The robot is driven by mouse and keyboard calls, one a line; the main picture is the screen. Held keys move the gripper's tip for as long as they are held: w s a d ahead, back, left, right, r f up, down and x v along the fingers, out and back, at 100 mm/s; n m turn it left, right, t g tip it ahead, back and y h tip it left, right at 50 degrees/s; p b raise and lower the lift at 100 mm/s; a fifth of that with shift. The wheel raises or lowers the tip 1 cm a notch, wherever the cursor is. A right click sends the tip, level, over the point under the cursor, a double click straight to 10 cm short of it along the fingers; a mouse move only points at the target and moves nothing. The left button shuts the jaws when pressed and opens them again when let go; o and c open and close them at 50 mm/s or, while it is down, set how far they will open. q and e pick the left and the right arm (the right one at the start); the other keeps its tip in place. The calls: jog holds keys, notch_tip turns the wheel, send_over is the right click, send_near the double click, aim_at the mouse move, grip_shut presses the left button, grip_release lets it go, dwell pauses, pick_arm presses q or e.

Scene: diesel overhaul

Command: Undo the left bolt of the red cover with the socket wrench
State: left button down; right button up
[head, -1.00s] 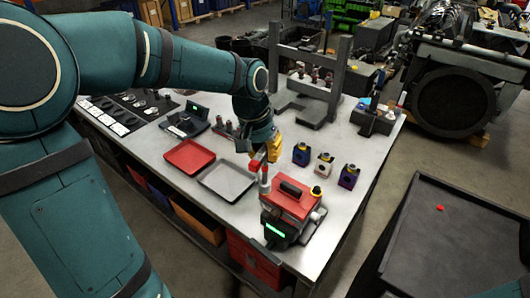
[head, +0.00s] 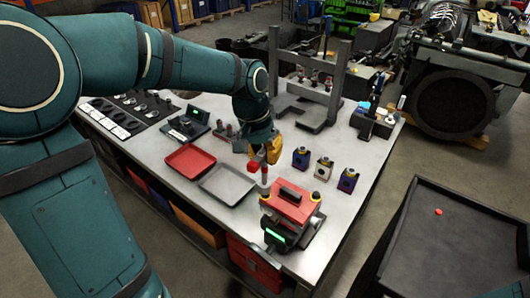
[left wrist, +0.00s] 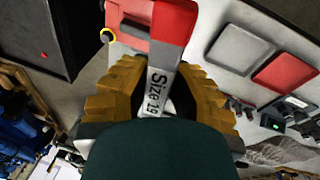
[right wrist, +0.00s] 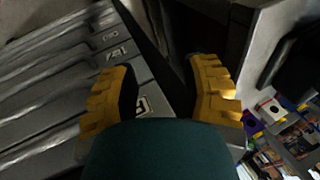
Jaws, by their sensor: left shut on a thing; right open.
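The red cover (head: 293,207), with a dark handle on top, sits on a device at the table's near right corner. A yellow-ringed bolt (head: 317,195) shows at its right end; a bit of yellow (head: 264,196) shows at its left end. My left gripper (head: 268,154) is shut on the socket wrench (head: 264,176), which hangs roughly upright above the cover's left end. In the left wrist view the wrench (left wrist: 160,75) reads "Size 19" and has a red end; it hides part of the cover (left wrist: 132,10). My right gripper (right wrist: 165,85) is open and empty, seen only in its wrist view.
A red tray (head: 190,160) and a grey tray (head: 227,184) lie left of the cover. Several small coloured blocks (head: 324,169) stand behind it. A press frame (head: 310,85) stands at the back. A black cart (head: 460,250) with a small red piece is at the right.

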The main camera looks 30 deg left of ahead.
pick_arm(q)
jog(key=m, duration=0.4)
jog(key=shift+g, duration=0.3)
jog(key=m, duration=0.4)
jog(key=shift+g, duration=0.4)
jog(key=m, duration=0.4)
jog(key=shift+m+g, duration=0.4)
jog(key=m, duration=0.3)
jog(key=shift+m+g, duration=0.4)
jog(key=m, duration=0.3)
jog(key=shift+y, duration=0.4)
jog(key=m, duration=0.4)
jog(key=shift+g+y, duration=0.3)
jog(key=m, duration=0.4)
jog(key=shift+m+y, duration=0.4)
jog(key=m, duration=0.3)
jog(key=shift+y, duration=0.3)
jog(key=shift+d, duration=0.1)
